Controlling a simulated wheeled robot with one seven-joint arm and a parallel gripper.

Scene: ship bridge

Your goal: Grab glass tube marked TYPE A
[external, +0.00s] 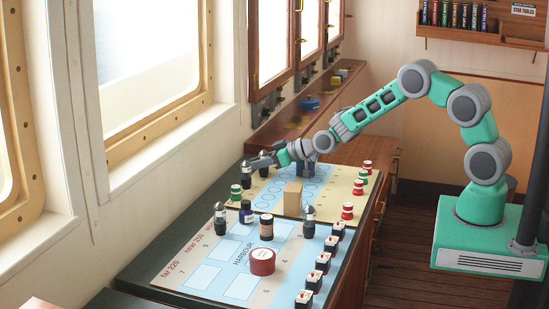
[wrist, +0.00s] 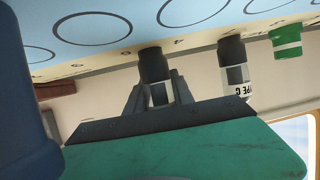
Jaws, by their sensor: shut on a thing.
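My gripper (external: 260,162) is at the far left of the board, shut on a glass tube with black ends (external: 264,170). In the wrist view my gripper (wrist: 158,90) has a finger on each side of this tube (wrist: 153,64). I cannot read its label, so I cannot tell whether it is TYPE A. A second such tube (external: 246,176) stands just beside it; in the wrist view (wrist: 234,68) its upside-down label seems to read "PE G". More similar tubes stand on the near chart, one at left (external: 220,219) and one at right (external: 309,219).
A green-banded piece (external: 236,193) is near the second tube. A wooden block (external: 293,199), a dark blue object (external: 305,165), dark bottles (external: 266,227) and a red roll (external: 262,262) stand on the charts. Red, green and black-and-white pieces line the right edge. Window frames rise at left.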

